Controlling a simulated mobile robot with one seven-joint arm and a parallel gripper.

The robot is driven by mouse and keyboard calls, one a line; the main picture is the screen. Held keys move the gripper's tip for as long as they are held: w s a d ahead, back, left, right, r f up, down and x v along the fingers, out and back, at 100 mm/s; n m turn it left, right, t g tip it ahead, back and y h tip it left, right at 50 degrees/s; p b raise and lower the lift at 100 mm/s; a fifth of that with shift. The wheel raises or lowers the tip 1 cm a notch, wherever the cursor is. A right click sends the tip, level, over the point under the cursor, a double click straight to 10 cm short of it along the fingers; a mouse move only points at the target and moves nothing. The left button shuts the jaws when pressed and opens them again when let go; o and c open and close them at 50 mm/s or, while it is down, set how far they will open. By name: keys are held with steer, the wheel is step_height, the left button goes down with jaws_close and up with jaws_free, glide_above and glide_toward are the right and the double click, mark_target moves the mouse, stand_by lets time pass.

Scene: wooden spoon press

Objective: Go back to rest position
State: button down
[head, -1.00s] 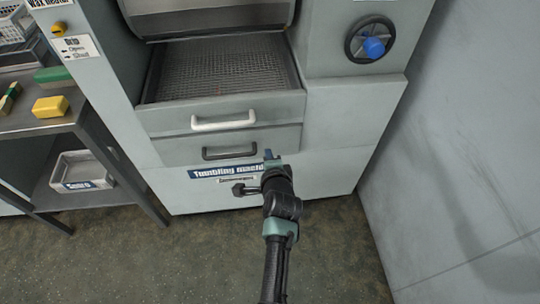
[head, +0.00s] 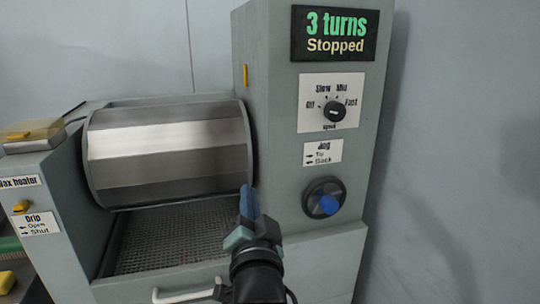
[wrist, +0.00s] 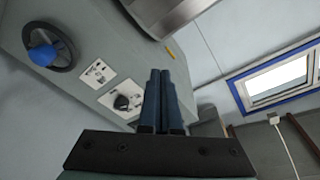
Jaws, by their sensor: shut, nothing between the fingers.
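My gripper (head: 249,203) is shut and empty, its blue fingers pointing up in front of the tumbling machine (head: 350,255). In the wrist view my gripper (wrist: 163,85) shows its two dark blue fingers side by side with nothing between them. It touches nothing that I can see. The steel drum (head: 165,155) is behind it to the left. The handwheel with a blue knob (head: 328,204) is to its right. The display (head: 334,33) reads "3 turns Stopped".
A mesh tray (head: 165,240) lies under the drum, with a white drawer handle (head: 185,295) below. A grey wall (head: 450,150) bounds the right. A blue-framed window (wrist: 280,80) shows in the wrist view.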

steer(key=s+d+r+n+t+h, duration=0.15)
steer(key=s+r+n+t, duration=0.25)
steer(key=s+r, duration=0.9)
steer(key=s+d+r+n+t+h, duration=0.1)
steer(key=s+d+r+n+t, duration=0.15)
steer(key=s+r+t, duration=0.95)
steer(key=w+r+g+p, duration=0.2)
steer(key=r+g+p, duration=0.1)
steer(key=r+p, duration=0.5)
steer(key=w+r+g+p, duration=0.2)
steer(key=r+g+p, duration=0.2)
steer(key=r+p, duration=0.4)
step_height(320, 180, up, 5)
steer(key=shift+w+a+r+g+p, duration=0.1)
steer(key=shift+w+a+g+p, duration=0.1)
steer(key=shift+g+p, duration=0.15)
steer(key=shift+n, duration=0.25)
